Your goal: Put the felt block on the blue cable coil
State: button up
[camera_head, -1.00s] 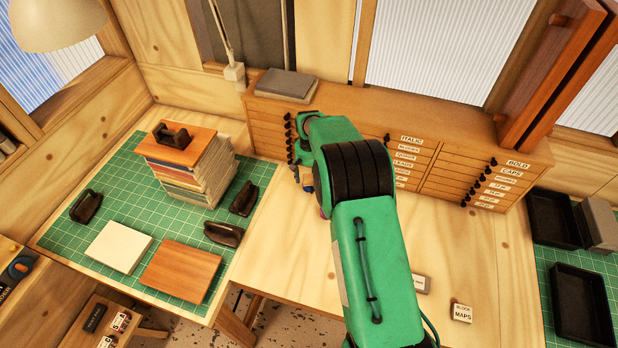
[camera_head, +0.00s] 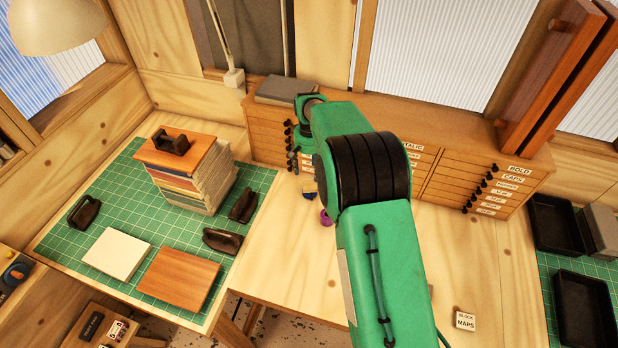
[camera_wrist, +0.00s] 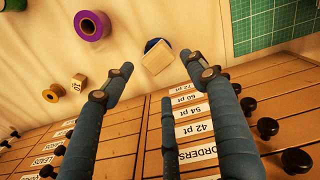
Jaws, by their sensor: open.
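The felt block (camera_wrist: 157,60) is a pale beige square piece in the wrist view. It lies over the blue cable coil (camera_wrist: 150,44), whose blue edge shows beyond the block, and looks slightly tilted. The coil also shows in the head view (camera_head: 309,196) as a small dark blue shape beside my arm. My gripper (camera_wrist: 158,68) is open, its dark blue fingers spread on either side of the block in the picture with visible gaps. The fingers do not appear to touch the block. In the head view my gripper is mostly hidden behind my arm.
A purple roll (camera_wrist: 92,25), a gold spool (camera_wrist: 55,91) and a small lettered cube (camera_wrist: 78,81) lie nearby. The drawer cabinet (camera_head: 470,160) with black knobs stands behind. A book stack (camera_head: 195,178) stands on the green mat at left. The table front is largely clear.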

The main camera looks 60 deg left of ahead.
jog(key=shift+r, duration=1.55)
